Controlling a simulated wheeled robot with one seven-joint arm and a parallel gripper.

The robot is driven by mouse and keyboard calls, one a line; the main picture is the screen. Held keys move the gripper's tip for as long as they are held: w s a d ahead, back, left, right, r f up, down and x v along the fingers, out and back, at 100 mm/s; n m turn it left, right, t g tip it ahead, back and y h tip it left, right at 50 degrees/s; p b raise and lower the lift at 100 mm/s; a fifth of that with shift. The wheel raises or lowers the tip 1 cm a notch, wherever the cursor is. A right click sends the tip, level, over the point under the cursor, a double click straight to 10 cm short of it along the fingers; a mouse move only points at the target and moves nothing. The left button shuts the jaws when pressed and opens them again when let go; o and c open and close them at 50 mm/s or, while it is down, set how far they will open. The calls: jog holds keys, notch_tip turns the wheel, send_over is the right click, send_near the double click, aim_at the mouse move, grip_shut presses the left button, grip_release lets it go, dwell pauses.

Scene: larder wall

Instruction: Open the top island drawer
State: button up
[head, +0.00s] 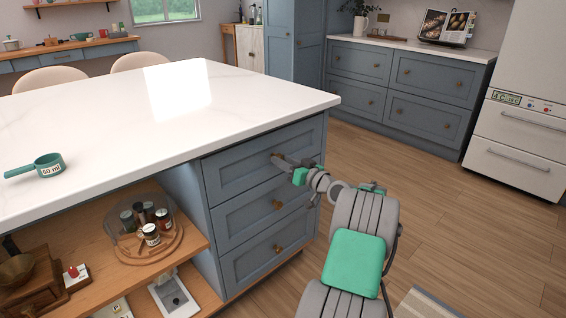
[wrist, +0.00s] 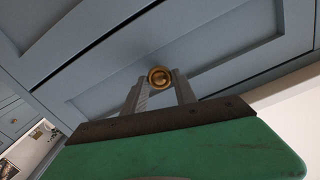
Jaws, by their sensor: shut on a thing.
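The blue-grey island has a column of drawers at its right end. The top island drawer (head: 236,169) sits just under the white worktop, and its front looks flush or nearly flush with the drawers below. My gripper (head: 277,159) is at the middle of that drawer front, shut on its round brass knob. In the wrist view the knob (wrist: 160,77) shows between the two grey fingertips, in front of the recessed panel of the drawer (wrist: 215,62). In the head view the fingers mostly hide the knob.
Two more drawers with brass knobs lie below, including the middle drawer (head: 245,212). A green measuring cup (head: 47,163) lies on the white worktop (head: 130,110). An open shelf (head: 200,243) holds a round tray of jars. Wooden floor (head: 450,205) is clear to the right.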

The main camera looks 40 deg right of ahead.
grip_shut()
dwell(0.7)
